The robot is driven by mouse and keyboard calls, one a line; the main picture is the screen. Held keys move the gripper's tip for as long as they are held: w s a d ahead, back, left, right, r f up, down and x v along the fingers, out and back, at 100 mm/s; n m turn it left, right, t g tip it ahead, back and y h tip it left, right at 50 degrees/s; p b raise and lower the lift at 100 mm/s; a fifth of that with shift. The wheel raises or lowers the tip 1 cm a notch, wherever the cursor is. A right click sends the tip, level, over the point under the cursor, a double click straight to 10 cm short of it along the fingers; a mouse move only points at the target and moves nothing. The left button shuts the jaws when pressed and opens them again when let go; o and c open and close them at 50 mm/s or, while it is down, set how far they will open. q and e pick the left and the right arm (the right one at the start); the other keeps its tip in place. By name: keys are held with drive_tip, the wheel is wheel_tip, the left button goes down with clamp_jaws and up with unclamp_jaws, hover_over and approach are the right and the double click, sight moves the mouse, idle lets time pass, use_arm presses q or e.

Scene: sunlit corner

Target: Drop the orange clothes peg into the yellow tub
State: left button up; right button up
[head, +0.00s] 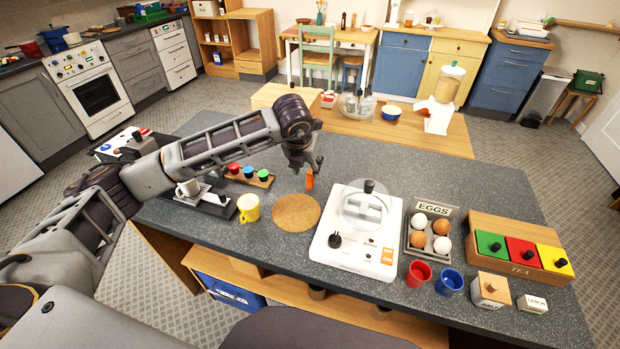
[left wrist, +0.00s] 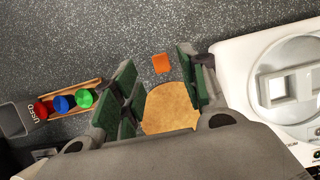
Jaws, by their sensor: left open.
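The orange clothes peg (head: 309,181) shows just below the fingertips of my left gripper (head: 307,166), above the far edge of a round cork mat (head: 297,212) in the head view. In the left wrist view the peg (left wrist: 161,63) lies between the two green-padded fingers (left wrist: 158,75), with clear gaps to both sides. My left gripper is open and not closed on it. A yellow cup-like vessel (head: 249,208), which looks like the yellow tub, stands upright left of the cork mat. It is hidden in the left wrist view. My right gripper is not in view.
A white appliance (head: 335,245) stands right of the mat, with an egg tray (head: 430,218), red tub (head: 418,273) and blue tub (head: 450,281) beyond. A coffee-pod rack (head: 250,176) stands left of the gripper. The worktop behind the peg is clear.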

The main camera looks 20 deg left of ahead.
sight(310, 172)
use_arm(q)
drive_tip(key=shift+w+f, duration=0.15)
drive_tip(key=shift+f, duration=0.2)
drive_tip(key=p+x, duration=0.1)
drive_tip(key=x, duration=0.1)
drive_tip(key=shift+w+d+f, duration=0.15)
drive_tip(key=shift+w+f, duration=0.3)
drive_tip(key=shift+f, duration=0.4)
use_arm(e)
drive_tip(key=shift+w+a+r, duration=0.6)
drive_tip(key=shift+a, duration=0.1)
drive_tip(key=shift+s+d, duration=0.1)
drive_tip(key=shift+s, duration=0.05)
use_arm(q)
drive_tip(key=c, duration=0.8)
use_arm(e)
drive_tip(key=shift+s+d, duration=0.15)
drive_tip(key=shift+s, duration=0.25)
